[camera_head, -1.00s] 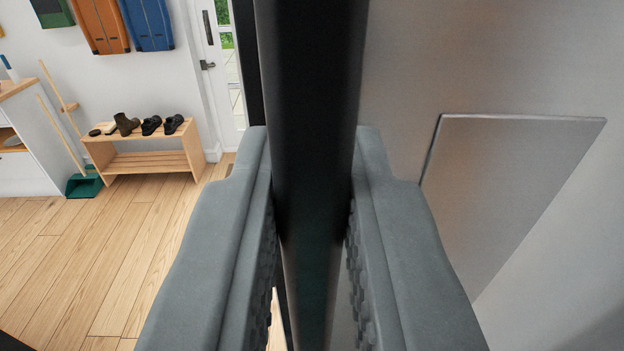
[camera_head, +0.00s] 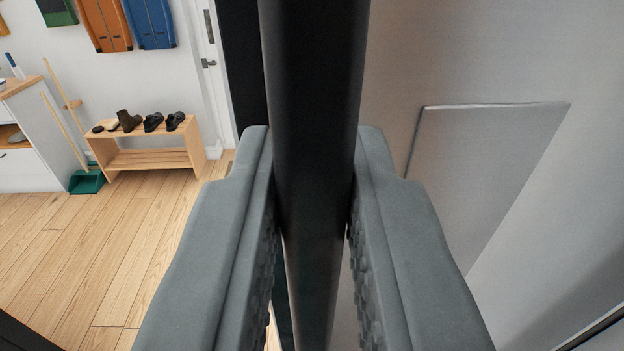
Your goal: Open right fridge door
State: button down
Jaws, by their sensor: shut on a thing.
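A thick black bar handle (camera_head: 314,90) runs from top to bottom through the middle of the view. My gripper (camera_head: 312,190) has one grey finger on each side of it and is shut on it. Behind the handle on the right is a light grey metallic surface (camera_head: 400,60), which looks like the fridge door. It carries a flat, slightly raised rectangular panel (camera_head: 490,170). Left of the handle a dark vertical strip (camera_head: 243,70) shows, perhaps the door's edge.
On the left, a wooden floor (camera_head: 110,250) is open and clear. At the back stand a wooden bench (camera_head: 155,158) with shoes, a green dustpan (camera_head: 87,181), a white cabinet (camera_head: 30,170) and a white door (camera_head: 212,90). Orange and blue cases (camera_head: 150,25) hang on the wall.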

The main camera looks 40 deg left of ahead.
jog(key=shift+d, duration=0.1)
dwell(0.3)
jog(key=c, duration=1.4)
grip_release()
